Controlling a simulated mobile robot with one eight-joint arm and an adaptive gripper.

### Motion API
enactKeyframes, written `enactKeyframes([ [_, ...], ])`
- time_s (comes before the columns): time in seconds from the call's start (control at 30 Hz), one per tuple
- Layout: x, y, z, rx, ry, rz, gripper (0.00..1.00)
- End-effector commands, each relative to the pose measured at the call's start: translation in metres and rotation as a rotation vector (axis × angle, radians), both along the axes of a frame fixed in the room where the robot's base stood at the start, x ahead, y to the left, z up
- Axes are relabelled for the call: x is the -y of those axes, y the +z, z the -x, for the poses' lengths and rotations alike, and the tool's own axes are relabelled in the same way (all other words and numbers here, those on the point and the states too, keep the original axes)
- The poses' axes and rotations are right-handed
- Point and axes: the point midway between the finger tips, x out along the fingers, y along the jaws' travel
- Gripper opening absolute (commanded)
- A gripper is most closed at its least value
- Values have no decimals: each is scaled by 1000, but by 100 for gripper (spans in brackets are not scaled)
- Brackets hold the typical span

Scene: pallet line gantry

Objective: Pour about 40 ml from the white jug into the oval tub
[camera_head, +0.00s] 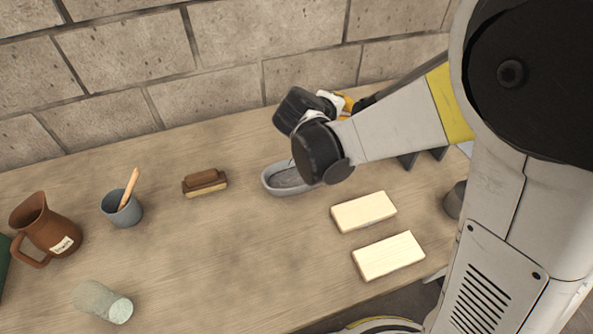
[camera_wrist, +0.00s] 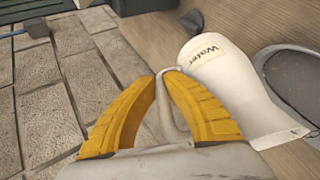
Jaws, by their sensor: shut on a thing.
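The white jug (camera_wrist: 232,88), labelled "Water", is in the wrist view. My gripper (camera_wrist: 168,82) has its yellow fingers shut on the jug's handle (camera_wrist: 166,108). The grey oval tub (camera_wrist: 292,78) is just right of the jug in the wrist view, cut off by the picture's edge. In the head view the oval tub (camera_head: 283,188) stands on the table, partly covered by my arm. There my arm hides most of the gripper and jug, and I cannot tell the jug's exact tilt. No stream of liquid is clearly visible.
Two pale blocks (camera_head: 364,212) (camera_head: 388,256) lie in front of the tub. A stone wall (camera_head: 210,60) is behind. The table centre is clear.

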Motion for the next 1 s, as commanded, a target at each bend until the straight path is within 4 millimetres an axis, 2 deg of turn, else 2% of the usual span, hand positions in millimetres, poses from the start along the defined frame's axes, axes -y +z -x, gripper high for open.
enactKeyframes([
  [1.0, 11, 2, -6, 12, 0, 26, 0],
])
